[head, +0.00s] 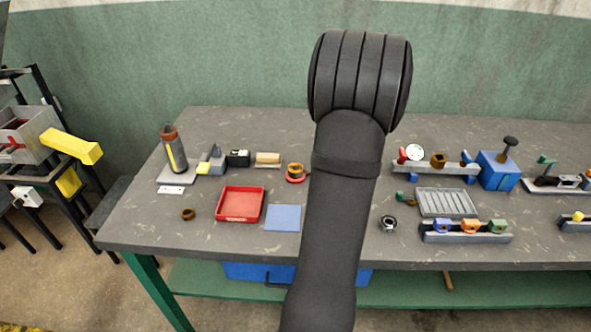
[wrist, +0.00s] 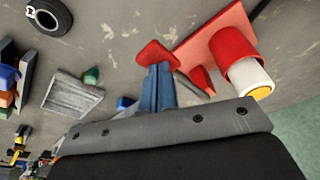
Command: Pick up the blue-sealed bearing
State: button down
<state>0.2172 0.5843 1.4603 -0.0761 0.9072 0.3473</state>
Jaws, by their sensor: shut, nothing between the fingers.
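My gripper's fingers (wrist: 160,80) show in the wrist view as a narrow blue-grey pair, shut with nothing between them, in front of a red shape. In the head view, my arm hides the gripper. A dark ring-shaped part like a bearing (head: 388,222) lies on the bench just right of my arm. It also shows at the top left of the wrist view (wrist: 48,17), apart from the fingers. No blue seal can be made out on it. A rail (head: 466,237) to its right carries blue, orange and green pieces.
A slotted grey tray (head: 423,211) lies behind that rail. A blue block (head: 497,173) with a black knob stands farther back. Left of my arm lie a red tray (head: 219,204), a blue mat (head: 283,218) and a brown ring (head: 188,214). The wrist view shows a red-and-white cylinder (wrist: 240,62).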

jog(key=c, duration=0.7)
grip_release()
jog(key=w+a+r, duration=0.1)
jog(key=a+r, duration=0.3)
jog(key=a, duration=0.6)
jog(key=t+h, duration=0.1)
jog(key=t, duration=0.1)
send_near(295, 167)
jog(key=shift+n, duration=0.3)
jog(key=x, duration=0.4)
jog(key=shift+d, duration=0.1)
jog(key=shift+x, duration=2.65)
